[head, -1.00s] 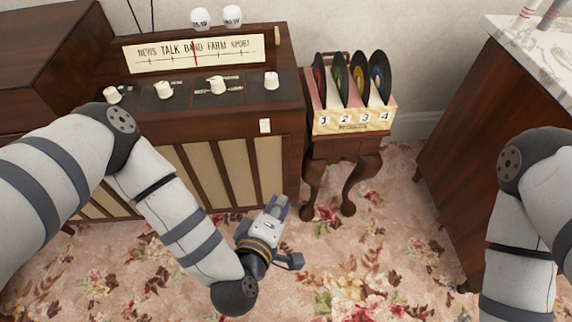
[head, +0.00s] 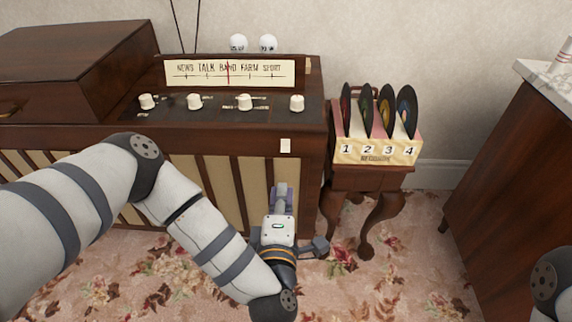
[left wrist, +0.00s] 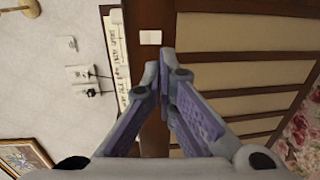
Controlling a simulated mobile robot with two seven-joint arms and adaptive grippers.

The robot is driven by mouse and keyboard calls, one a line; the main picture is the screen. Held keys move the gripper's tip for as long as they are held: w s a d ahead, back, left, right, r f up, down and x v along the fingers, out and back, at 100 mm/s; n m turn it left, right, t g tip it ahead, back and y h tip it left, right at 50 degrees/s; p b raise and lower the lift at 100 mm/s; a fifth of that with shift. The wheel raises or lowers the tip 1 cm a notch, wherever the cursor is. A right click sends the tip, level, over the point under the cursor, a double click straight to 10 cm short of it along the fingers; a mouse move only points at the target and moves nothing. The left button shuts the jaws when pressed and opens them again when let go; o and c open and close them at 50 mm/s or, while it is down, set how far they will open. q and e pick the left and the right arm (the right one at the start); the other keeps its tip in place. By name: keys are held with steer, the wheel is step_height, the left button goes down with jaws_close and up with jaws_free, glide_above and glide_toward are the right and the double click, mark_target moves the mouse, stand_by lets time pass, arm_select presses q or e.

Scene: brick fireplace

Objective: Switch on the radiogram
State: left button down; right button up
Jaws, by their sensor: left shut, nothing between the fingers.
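The radiogram (head: 240,142) is a dark wood cabinet with a lit-looking dial panel (head: 230,73), a row of white knobs and a slatted cream front. A small white switch plate (head: 285,146) sits on its front near the right end; it also shows in the left wrist view (left wrist: 150,37). My left gripper (head: 281,187) is in front of the slatted front, below the white plate and apart from it in the picture. In the left wrist view its fingertips (left wrist: 164,72) are together and empty. My right arm shows at the lower right; its gripper is out of view.
A record rack (head: 376,150) with several numbered discs stands on a small curved-leg table (head: 370,185) right of the radiogram. A marble-topped dark cabinet (head: 510,150) is at the far right. Floral carpet (head: 415,270) lies open between them.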

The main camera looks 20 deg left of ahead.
mark_target(285, 150)
arm_select(q)
steer(key=b+x, duration=0.6)
steer(key=x, duration=0.4)
steer(key=shift+w+a+f, duration=0.1)
steer(key=shift+w+f, duration=0.05)
steer(key=shift+w, duration=0.15)
steer(key=shift+w+a, duration=0.15)
steer(key=shift+w, duration=0.4)
arm_select(e)
steer(key=s+f+g, duration=0.1)
steer(key=s+f, duration=0.2)
steer(key=f, duration=0.3)
steer(key=shift+f, duration=0.25)
steer(key=shift+s, duration=0.1)
